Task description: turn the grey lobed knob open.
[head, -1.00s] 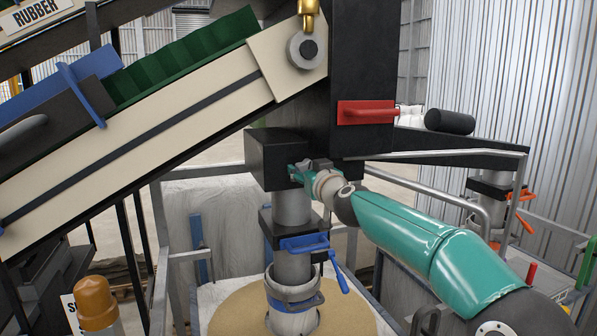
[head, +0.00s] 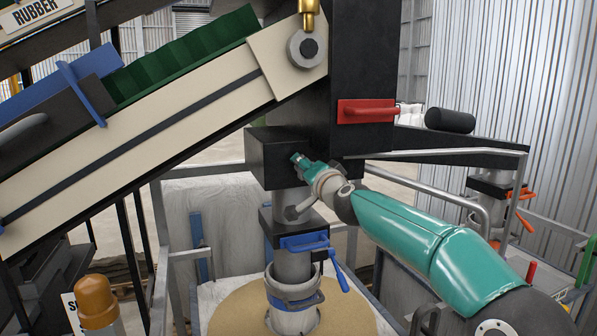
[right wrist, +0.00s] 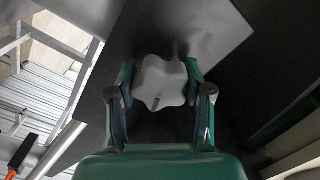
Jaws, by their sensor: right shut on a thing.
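The grey lobed knob (right wrist: 160,82) shows in the right wrist view, on the face of a dark box, with a short mark near its lower edge. My right gripper (right wrist: 160,84) is shut on it, one finger on each side. In the head view my right gripper (head: 298,160) reaches from the right to the black box (head: 265,158) at the top of the grey pipe. There the knob is hidden behind my gripper and wrist. My left gripper is in neither view.
A red handle (head: 366,111) sits on the black column above my right arm. A blue valve lever (head: 305,243) is on the pipe below. A grey rail (head: 440,154) runs close behind my arm. A cream conveyor (head: 140,135) slopes at the left.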

